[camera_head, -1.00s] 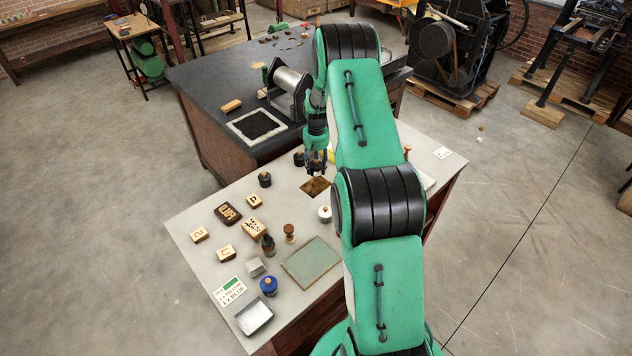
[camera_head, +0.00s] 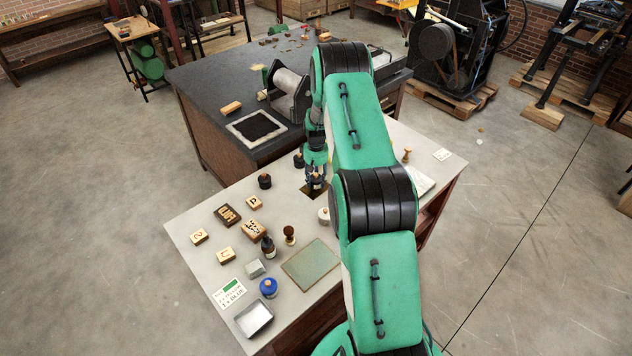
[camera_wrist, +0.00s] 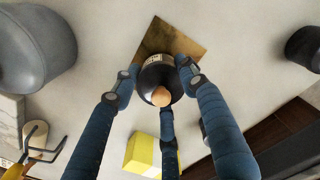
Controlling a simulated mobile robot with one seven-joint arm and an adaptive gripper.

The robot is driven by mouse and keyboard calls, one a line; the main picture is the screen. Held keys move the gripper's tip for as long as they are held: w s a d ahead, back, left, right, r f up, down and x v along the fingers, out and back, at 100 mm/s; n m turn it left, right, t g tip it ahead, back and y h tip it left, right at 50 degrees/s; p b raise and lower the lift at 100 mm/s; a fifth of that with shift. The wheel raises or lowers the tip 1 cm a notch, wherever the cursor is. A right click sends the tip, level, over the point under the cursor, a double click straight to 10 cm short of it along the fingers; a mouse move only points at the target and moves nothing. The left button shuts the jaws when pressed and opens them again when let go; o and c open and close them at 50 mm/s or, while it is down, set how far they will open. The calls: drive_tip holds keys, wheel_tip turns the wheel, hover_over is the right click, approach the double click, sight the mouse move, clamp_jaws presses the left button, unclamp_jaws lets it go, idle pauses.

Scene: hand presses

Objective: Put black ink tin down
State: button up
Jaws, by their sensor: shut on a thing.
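The black ink tin (camera_wrist: 156,76), with a round wooden knob and a pale label, is between the fingers of my gripper (camera_wrist: 157,82) in the wrist view. The fingers are shut on it. A brown square patch (camera_wrist: 182,44) on the light table shows behind the tin. In the head view my gripper (camera_head: 316,183) is over this patch (camera_head: 307,189), which is mostly hidden. The tin (camera_head: 316,179) shows there only in small part. I cannot tell whether its base touches the patch.
A white tin (camera_head: 323,215) is close in front, beside my arm. Wooden stamp blocks (camera_head: 254,228), a blue tin (camera_head: 268,287) and a glass plate (camera_head: 311,264) lie nearer. A yellow block (camera_wrist: 143,154) shows in the wrist view.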

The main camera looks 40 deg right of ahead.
drive_tip(key=shift+f, duration=0.4)
drive_tip(key=shift+f, duration=0.15)
drive_tip(key=o, duration=1.4)
wheel_tip(320, 180, up, 12)
drive_tip(key=shift+r, duration=0.1)
